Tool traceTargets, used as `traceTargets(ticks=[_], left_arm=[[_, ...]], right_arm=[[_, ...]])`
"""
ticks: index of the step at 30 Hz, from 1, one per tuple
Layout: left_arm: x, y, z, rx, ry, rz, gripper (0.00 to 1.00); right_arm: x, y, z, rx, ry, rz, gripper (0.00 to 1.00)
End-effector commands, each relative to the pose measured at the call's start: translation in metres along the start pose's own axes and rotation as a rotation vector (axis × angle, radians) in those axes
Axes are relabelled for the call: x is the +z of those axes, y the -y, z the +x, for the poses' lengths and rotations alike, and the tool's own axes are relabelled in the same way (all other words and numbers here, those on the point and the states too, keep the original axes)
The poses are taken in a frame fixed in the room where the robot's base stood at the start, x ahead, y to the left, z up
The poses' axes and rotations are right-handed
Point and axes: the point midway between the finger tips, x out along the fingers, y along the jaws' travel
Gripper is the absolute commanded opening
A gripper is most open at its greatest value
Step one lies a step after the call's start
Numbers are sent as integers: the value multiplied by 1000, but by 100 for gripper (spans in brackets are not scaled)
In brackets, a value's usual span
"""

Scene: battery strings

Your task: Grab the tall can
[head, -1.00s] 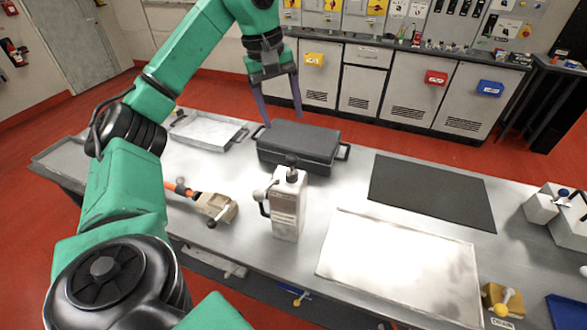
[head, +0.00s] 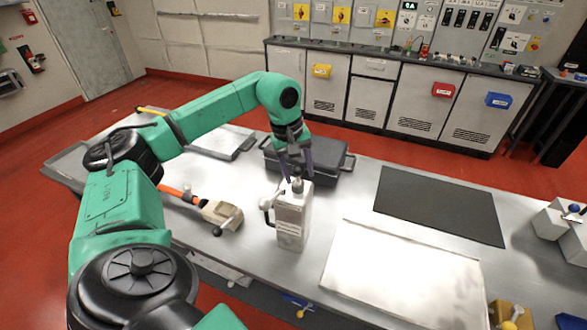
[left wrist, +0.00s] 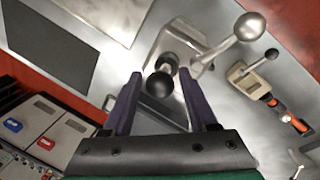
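The tall can (head: 292,218) is a pale grey and white box-shaped container with a label, a side handle and a dark knob on top. It stands upright on the metal table (head: 250,262). My left gripper (head: 297,177) points down just above its top, with its two purple fingers apart. In the left wrist view, the can's dark round knob (left wrist: 160,84) appears between the fingertips of my open left gripper (left wrist: 160,76), with gaps on both sides. The can's body (left wrist: 190,42) shows beyond the knob. My right gripper is not in view.
A dark lidded case (head: 328,160) stands right behind the can. A beige and orange tool (head: 222,214) lies to its left. A pale flat sheet (head: 400,270) and a dark mat (head: 440,205) lie to the right. A shallow tray (head: 215,143) sits at the back left.

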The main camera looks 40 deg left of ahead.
Motion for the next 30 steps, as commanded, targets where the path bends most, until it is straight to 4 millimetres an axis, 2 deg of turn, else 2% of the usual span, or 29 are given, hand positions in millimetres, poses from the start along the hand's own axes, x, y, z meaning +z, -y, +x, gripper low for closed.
traceTargets(ticks=[1, 3, 4, 30], left_arm=[[0, 0, 0, 0, 0, 0, 34], [0, 0, 0, 1, 0, 0, 7], [0, 0, 0, 1, 0, 0, 0], [0, -1, -1, 2, 0, 0, 0]], right_arm=[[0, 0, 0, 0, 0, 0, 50], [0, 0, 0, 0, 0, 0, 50], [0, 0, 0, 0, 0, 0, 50], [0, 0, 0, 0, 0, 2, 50]])
